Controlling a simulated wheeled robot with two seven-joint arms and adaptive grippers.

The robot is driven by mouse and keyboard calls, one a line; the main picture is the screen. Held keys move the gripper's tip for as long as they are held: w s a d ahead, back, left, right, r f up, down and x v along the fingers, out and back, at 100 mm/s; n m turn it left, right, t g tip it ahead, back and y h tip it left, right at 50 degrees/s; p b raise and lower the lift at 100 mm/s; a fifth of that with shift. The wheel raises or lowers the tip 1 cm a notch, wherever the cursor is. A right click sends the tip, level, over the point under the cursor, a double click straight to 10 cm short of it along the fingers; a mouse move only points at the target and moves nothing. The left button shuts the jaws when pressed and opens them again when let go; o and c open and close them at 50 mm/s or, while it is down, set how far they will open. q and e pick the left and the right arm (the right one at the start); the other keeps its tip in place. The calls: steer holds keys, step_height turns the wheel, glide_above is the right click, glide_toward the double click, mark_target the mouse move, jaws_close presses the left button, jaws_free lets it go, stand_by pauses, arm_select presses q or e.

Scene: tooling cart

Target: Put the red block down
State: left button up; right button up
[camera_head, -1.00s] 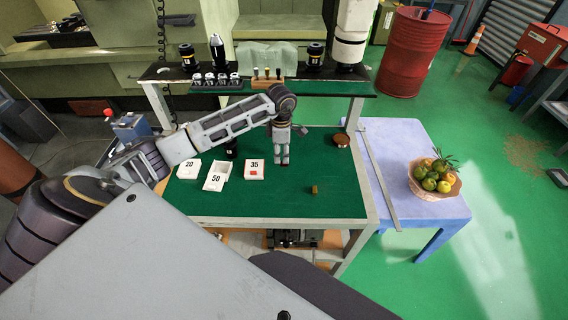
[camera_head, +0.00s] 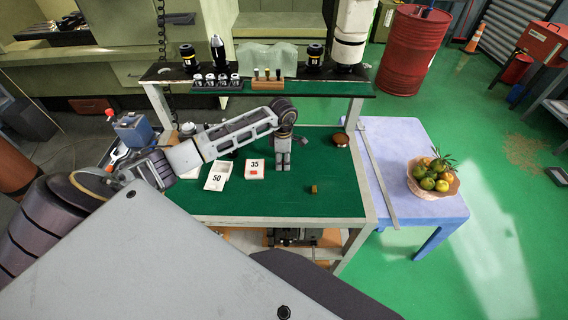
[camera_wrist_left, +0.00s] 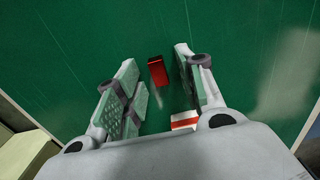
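In the left wrist view a red block (camera_wrist_left: 157,72) shows between the two fingers of my left gripper (camera_wrist_left: 156,57), against the green table top (camera_wrist_left: 90,35). Gaps show on both sides of the block, and the fingers stand apart. In the head view the left gripper (camera_head: 283,168) points down over the table, just right of a white box marked 35 (camera_head: 254,164). That box has a small red patch on its front part. The block between the fingers cannot be made out in the head view. My right gripper is not in view.
A box marked 50 (camera_head: 216,178) stands to the left. A small brass-coloured cube (camera_head: 314,189) lies right of the gripper, and a round brown object (camera_head: 340,139) lies farther back. The table's front right is clear. A fruit basket (camera_head: 433,180) stands on the blue table.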

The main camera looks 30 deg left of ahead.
mark_target(283, 162)
arm_select(q)
jaws_close()
steer(key=shift+r, duration=0.1)
step_height(283, 162, up, 10)
steer(key=b, duration=0.2)
stand_by(0.6)
stand_by(0.8)
